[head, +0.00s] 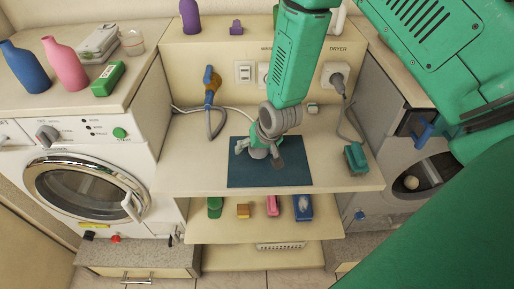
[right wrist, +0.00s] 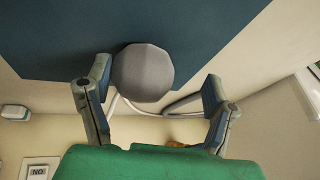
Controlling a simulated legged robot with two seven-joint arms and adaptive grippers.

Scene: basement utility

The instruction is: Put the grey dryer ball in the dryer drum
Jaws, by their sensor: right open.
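The grey dryer ball (right wrist: 143,72) rests against the dark blue mat (head: 240,178) on the worktop. In the wrist view it sits between my right fingers, nearer the left finger, with a gap on the right side. My right gripper (head: 259,154) is open over the mat and points down; it also shows in the wrist view (right wrist: 156,78). In the head view the ball is largely hidden by the gripper. The dryer drum (head: 432,171) is the dark round opening at the right, with a pale ball (head: 411,183) inside. My left gripper is not in view.
A washer (head: 85,187) with a closed round door stands at the left, bottles on its top. A shelf (head: 230,232) below holds small items.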

